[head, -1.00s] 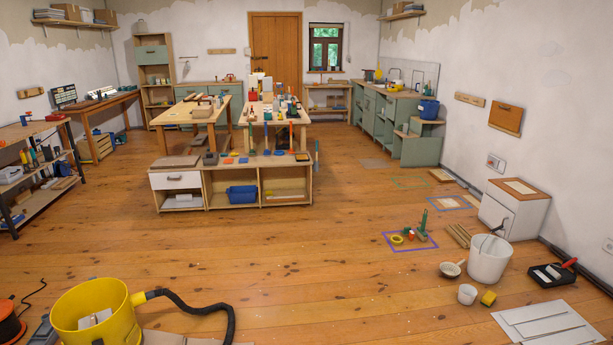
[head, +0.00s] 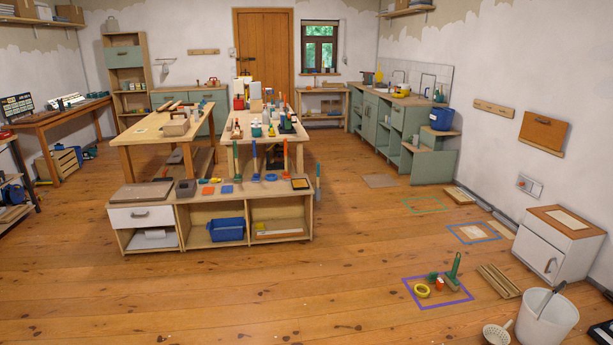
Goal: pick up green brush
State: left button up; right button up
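A green brush-like object (head: 453,270) with an upright, slightly tilted handle stands on the wooden floor, at the right of the head view. It is at the back right part of a purple square outline (head: 446,305). A smaller green item, a red-orange item (head: 439,284) and a yellow ring (head: 422,291) lie beside it in the outline. The objects are small, so I cannot make out bristles. Neither of my grippers is in view.
A low shelf unit (head: 213,196) with worktables behind it stands left of centre. A white bucket (head: 548,322), wooden slats (head: 499,281) and a white cabinet (head: 556,247) are right of the outline. The floor in front and to the left of the outline is clear.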

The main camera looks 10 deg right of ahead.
aim_at(450, 278)
jog(key=i+z, duration=0.2)
jog(key=i, duration=0.3)
jog(key=i+z, duration=0.15)
jog(key=i, duration=0.35)
jog(key=i+j+z, duration=0.2)
jog(key=i, duration=0.3)
jog(key=i+j+z, duration=0.15)
jog(key=i, duration=0.35)
jog(key=i+l+z, duration=0.25)
jog(key=i+z, duration=0.6)
jog(key=i, duration=0.25)
jog(key=i+j+z, duration=0.15)
jog(key=i+z, duration=0.3)
jog(key=i, duration=0.15)
